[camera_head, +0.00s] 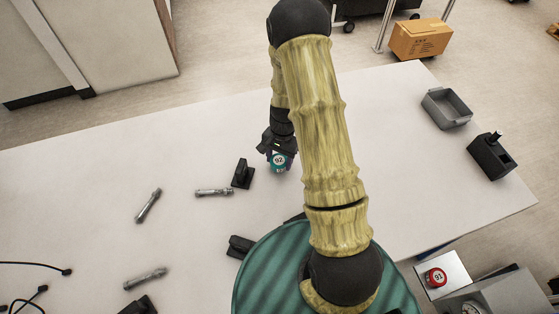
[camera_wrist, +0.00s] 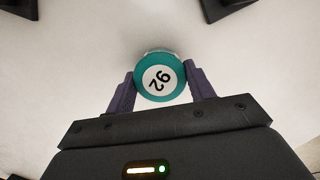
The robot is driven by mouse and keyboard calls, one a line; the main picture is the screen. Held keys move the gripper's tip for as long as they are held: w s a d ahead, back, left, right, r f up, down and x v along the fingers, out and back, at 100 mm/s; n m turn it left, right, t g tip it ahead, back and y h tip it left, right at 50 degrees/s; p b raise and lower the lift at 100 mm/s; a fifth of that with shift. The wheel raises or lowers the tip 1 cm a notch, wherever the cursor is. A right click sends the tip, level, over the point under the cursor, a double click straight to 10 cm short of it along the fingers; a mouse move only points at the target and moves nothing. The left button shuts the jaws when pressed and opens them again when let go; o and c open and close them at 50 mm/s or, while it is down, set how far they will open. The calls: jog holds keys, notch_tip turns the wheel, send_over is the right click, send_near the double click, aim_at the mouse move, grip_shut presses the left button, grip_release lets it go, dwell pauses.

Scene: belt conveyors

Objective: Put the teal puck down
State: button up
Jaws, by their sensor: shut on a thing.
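The teal puck (camera_head: 279,162) is at my gripper (camera_head: 277,153), over the white table near its middle. In the wrist view the teal puck (camera_wrist: 160,77) shows a white top with a black number, 26 or 92. My gripper (camera_wrist: 161,84) has one dark finger on each side of the puck and is shut on it. The white table surface shows around the puck in the wrist view. I cannot tell whether the puck touches the table.
A black block (camera_head: 243,173) stands left of my gripper. Several metal rods (camera_head: 148,205) lie farther left. A grey tray (camera_head: 446,107) and a black box (camera_head: 491,156) are on the right of the table (camera_head: 390,160).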

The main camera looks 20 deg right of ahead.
aim_at(282, 156)
jog(key=shift+d+f, duration=0.1)
jog(key=shift+f, duration=0.7)
jog(key=shift+f, duration=0.15)
jog(key=o, duration=1)
jog(key=r, duration=0.4)
jog(key=d+r+b, duration=0.1)
jog(key=r, duration=0.3)
jog(key=w+r+b, duration=0.1)
jog(key=r, duration=0.3)
jog(key=shift+w+d+r, duration=0.1)
jog(key=shift+d+r, duration=0.05)
